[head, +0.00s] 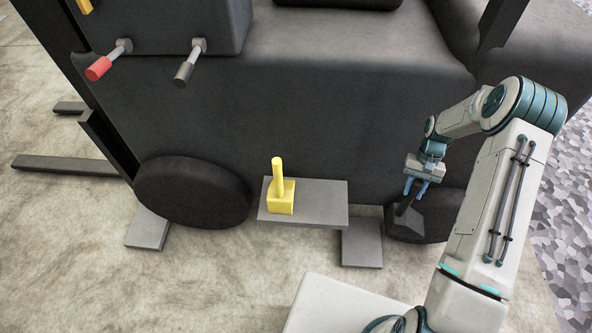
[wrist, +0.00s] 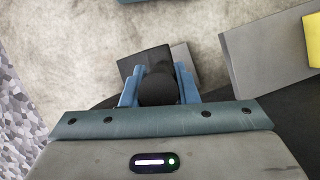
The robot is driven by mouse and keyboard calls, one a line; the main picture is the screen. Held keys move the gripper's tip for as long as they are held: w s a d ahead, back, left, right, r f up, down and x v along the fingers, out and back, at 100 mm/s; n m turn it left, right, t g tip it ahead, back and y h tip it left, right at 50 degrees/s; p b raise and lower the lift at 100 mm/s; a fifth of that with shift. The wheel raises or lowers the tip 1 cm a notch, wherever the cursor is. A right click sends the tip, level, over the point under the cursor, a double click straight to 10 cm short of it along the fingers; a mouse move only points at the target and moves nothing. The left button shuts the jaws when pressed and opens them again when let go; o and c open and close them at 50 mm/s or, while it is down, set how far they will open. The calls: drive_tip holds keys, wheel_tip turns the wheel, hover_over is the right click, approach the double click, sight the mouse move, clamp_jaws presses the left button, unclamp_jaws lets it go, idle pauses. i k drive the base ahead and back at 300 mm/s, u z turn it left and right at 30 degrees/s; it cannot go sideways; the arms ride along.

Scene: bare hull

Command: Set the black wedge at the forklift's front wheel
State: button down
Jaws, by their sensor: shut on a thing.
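The black wedge (head: 406,224) hangs by its upright handle from my gripper (head: 415,188), beside the forklift's right-hand wheel (head: 440,222) in the head view. In the wrist view my gripper (wrist: 158,82) is shut on the round black handle, and the wedge (wrist: 145,58) shows beyond it. Whether the wedge touches the floor I cannot tell. The forklift (head: 300,120) is dark, with its forks (head: 65,165) at the left. Its front wheel (head: 193,192), nearest the forks, is at the left, well away from my gripper.
A yellow block with a handle (head: 281,200) stands on a grey step (head: 325,200) between the wheels. Flat grey plates lie on the floor beside the front wheel (head: 148,229) and below the step (head: 362,243). Levers (head: 108,60) stick out above. Floor at lower left is clear.

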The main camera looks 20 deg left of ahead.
sight(146, 227)
drive_tip(key=z, duration=2.3)
drive_tip(key=k, duration=2.95)
drive_tip(key=u, duration=1.8)
